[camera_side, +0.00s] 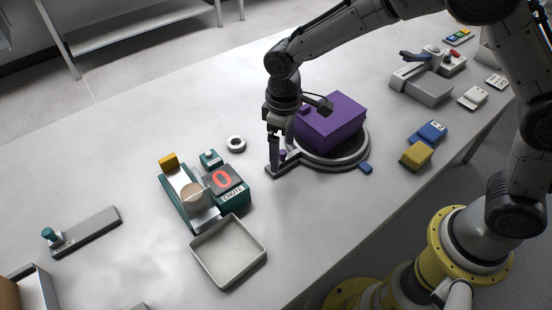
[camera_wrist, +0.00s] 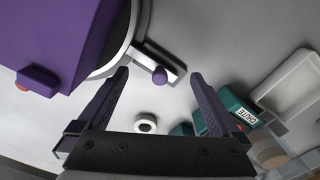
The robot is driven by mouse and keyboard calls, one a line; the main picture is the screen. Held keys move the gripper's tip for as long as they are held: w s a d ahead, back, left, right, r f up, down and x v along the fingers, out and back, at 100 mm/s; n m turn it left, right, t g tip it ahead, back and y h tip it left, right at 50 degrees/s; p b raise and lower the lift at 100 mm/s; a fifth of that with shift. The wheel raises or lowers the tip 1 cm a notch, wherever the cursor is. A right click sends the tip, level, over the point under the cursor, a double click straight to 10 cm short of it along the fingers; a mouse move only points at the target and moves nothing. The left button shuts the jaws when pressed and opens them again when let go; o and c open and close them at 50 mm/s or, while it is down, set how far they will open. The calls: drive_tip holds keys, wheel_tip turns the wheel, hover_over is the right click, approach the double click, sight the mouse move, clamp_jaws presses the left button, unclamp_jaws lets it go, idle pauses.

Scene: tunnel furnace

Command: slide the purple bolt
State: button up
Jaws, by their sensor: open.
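The purple bolt shows as a small rounded purple knob (camera_wrist: 160,75) on a short grey bar beside the round base in the wrist view. In the side view the knob (camera_side: 283,154) is partly hidden by my gripper. My gripper (camera_side: 276,160) points down at the left edge of the round base. In the wrist view its fingers (camera_wrist: 160,78) are apart, with the knob appearing between the tips; contact cannot be told. A large purple box (camera_side: 332,122) sits on the dark round base (camera_side: 358,151).
A teal CHUTE device (camera_side: 232,196) and a grey tray (camera_side: 228,252) stand left of the base. A white ring (camera_side: 236,144) lies close by. Blue (camera_side: 432,131) and yellow (camera_side: 416,155) blocks lie to the right.

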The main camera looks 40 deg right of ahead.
sight(283, 152)
drive_tip(key=shift+r, duration=0.1)
drive_tip(key=shift+r, duration=3.45)
drive_tip(key=s+d+r+m+t, duration=0.1)
drive_tip(key=s+d+r+t, duration=0.15)
drive_tip(key=d+r, duration=0.35)
drive_tip(key=s+d+r+m+t, duration=0.1)
drive_tip(key=s+d+r+m, duration=0.1)
drive_tip(key=s+d+r, duration=0.45)
drive_tip(key=s+d+f+m+t, duration=0.1)
drive_tip(key=s+d, duration=0.1)
drive_tip(key=s, duration=0.5)
drive_tip(key=s+d+f+m+t, duration=0.1)
drive_tip(key=s+d, duration=0.1)
drive_tip(key=s, duration=0.5)
drive_tip(key=shift+s+d+m, duration=0.15)
drive_tip(key=shift+d+m, duration=0.1)
drive_tip(key=shift+m, duration=0.15)
